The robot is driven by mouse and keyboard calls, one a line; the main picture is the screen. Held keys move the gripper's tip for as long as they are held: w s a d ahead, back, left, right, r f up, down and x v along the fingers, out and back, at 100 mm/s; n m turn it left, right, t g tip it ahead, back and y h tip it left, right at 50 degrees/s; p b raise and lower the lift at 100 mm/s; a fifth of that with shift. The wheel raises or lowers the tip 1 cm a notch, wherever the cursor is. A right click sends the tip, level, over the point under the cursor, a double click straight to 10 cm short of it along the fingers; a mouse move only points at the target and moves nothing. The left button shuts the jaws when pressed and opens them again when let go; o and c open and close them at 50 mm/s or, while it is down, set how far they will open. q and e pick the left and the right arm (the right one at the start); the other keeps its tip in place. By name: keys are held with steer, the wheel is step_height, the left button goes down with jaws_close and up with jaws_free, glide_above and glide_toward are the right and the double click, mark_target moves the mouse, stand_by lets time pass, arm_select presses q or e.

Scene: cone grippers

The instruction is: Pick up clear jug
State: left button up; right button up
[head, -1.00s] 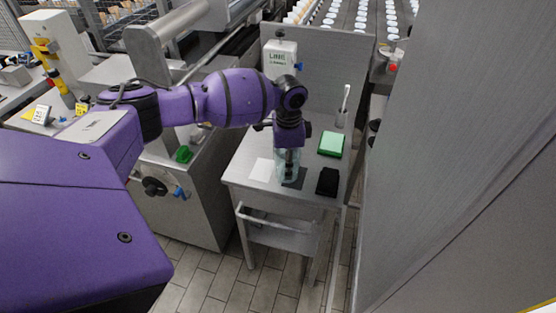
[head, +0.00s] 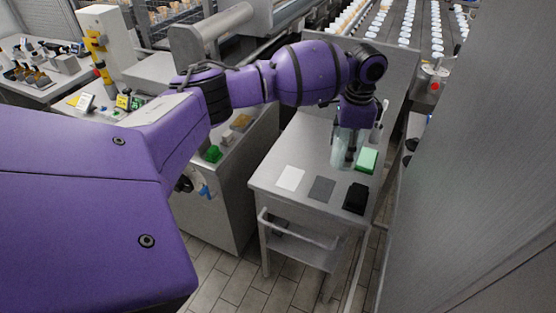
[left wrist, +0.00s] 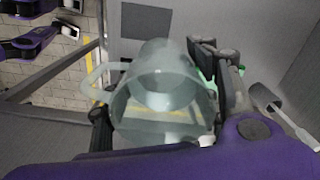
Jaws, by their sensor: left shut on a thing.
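The clear jug (head: 337,151) is upright in my left gripper (head: 350,148), over the back part of the small metal table (head: 318,155). In the left wrist view, the clear jug (left wrist: 160,82) shows its see-through wall, with its handle on the left. My left gripper (left wrist: 162,108) has dark fingers on either side of it and is shut on the jug. The jug's base looks raised from the table, but the gap is hard to judge. My right gripper is not seen.
A panel (head: 385,85) rises behind. A tall grey wall (head: 480,180) stands at the right.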

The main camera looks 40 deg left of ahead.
arm_select(q)
steer(key=w+d+r+b, duration=0.1)
steer(key=w+d+r, duration=0.2)
steer(key=w+d, duration=0.1)
steer(key=shift+w+d, duration=0.35)
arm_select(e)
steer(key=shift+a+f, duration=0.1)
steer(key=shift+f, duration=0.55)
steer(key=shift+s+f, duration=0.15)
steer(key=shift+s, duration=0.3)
